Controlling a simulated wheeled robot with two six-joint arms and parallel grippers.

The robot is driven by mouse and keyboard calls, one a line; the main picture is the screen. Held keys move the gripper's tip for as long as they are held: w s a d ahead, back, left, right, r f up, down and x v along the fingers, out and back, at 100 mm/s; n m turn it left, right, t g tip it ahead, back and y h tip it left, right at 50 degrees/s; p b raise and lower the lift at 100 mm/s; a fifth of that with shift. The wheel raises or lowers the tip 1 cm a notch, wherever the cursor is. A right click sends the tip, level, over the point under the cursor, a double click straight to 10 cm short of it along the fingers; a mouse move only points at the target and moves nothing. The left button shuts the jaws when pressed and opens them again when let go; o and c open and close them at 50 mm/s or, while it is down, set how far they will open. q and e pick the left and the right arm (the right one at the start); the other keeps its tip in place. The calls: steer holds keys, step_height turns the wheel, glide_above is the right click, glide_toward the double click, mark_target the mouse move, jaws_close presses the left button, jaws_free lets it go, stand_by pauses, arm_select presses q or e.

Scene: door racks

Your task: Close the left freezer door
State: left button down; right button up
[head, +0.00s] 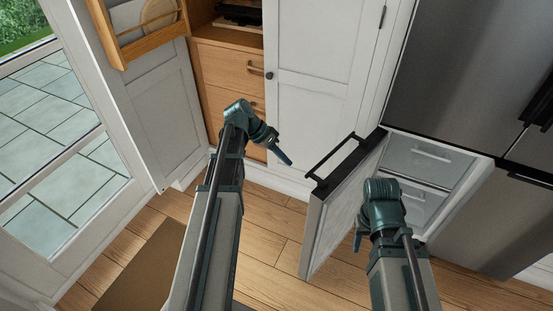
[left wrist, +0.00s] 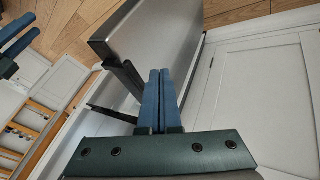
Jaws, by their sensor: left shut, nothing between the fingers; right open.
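The left freezer door (head: 337,212) stands wide open in the head view, swung out from the left side of the freezer compartment (head: 430,160). Its dark bar handle (head: 331,156) is on the door's left, outer side. My left gripper (head: 287,160) is shut and empty, left of the handle and apart from it in the head view. In the left wrist view, its shut blue fingers (left wrist: 158,90) overlap the steel door (left wrist: 165,50); contact cannot be told. My right gripper (head: 358,243) is open and empty, pointing down in front of the door's inner face; its own arm partly covers it.
White drawers show inside the open compartment. A white cabinet door (head: 315,75) and wooden drawers (head: 232,72) stand behind my left gripper. A white door with a wooden rack (head: 150,45) is open at the left. Wood floor (head: 265,255) is clear between my arms.

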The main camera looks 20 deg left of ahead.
arm_select(q)
steer(key=shift+s+d+f+b, duration=0.15)
steer(key=shift+d+f, duration=0.1)
steer(key=shift+d, duration=0.6)
steer(key=shift+s+d+f+b, duration=0.15)
steer(key=shift+d+f, duration=0.15)
steer(key=shift+d, duration=0.5)
steer(key=shift+s+d+f, duration=0.15)
steer(key=shift+d+f, duration=0.1)
steer(key=shift+d, duration=0.6)
